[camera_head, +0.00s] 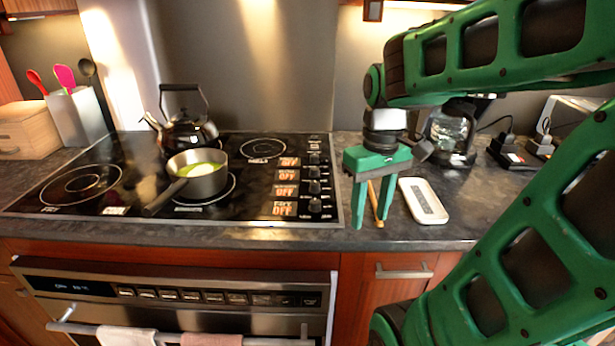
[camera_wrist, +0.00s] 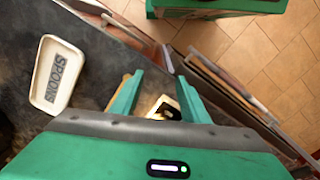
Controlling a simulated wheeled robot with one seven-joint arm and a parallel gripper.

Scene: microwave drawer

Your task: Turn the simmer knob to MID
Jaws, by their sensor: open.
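A column of black knobs runs down the right side of the black cooktop (camera_head: 232,205). Small orange-lit labels beside them each read OFF. The third label from the back (camera_head: 286,190) appears to be the simmer one, with its knob (camera_head: 314,187) to its right, but the lettering is too small to be sure. My gripper (camera_head: 371,222) is open, fingers pointing down, right of the knobs above the counter.
A saucepan (camera_head: 198,176) with its handle toward the front left sits on the front middle burner, and a black kettle (camera_head: 186,125) stands behind it. A white SPOONS rest (camera_head: 424,201) lies right of my gripper. A coffee maker (camera_head: 455,130) stands behind.

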